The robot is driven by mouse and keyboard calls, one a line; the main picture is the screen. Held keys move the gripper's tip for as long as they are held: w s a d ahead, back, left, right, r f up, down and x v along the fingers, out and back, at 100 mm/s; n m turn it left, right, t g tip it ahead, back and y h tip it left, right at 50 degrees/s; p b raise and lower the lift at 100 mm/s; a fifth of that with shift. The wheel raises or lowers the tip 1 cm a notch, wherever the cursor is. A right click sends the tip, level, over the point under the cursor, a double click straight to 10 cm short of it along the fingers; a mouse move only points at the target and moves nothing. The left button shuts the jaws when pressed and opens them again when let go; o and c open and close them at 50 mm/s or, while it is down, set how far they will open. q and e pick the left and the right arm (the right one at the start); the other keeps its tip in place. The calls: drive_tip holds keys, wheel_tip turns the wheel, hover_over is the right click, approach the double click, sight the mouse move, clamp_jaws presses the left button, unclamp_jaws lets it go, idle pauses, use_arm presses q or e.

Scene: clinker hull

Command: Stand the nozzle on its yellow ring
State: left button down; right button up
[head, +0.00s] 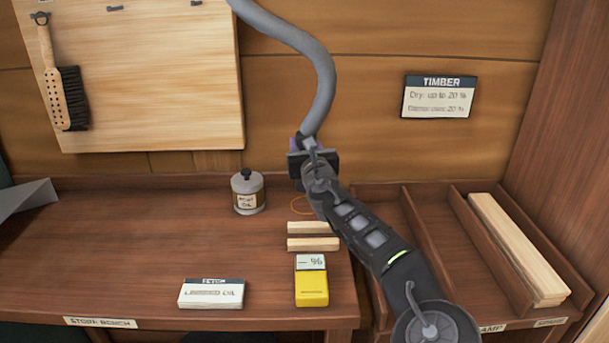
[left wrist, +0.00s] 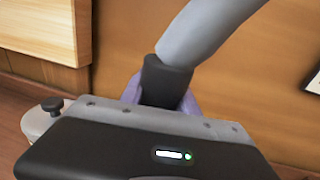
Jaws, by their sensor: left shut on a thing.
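The nozzle is the dark end piece (left wrist: 166,82) of a thick grey hose (head: 318,80). My left gripper (head: 306,145) is shut on it and holds it raised in front of the wall; the purple fingers (left wrist: 160,98) lie on either side of it in the left wrist view. The nozzle's lower end is hidden behind the gripper body. My right gripper is not in view.
An oil can (head: 248,194) stands left of the ring. A divided tray (head: 430,235) with timber (head: 515,250) is at right.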

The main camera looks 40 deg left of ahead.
use_arm(q)
drive_tip(key=shift+f, duration=0.95)
drive_tip(key=shift+f, duration=1.85)
drive_tip(key=shift+f+b, duration=0.1)
drive_tip(key=shift+b, duration=0.25)
drive_tip(key=c, duration=0.9)
unclamp_jaws()
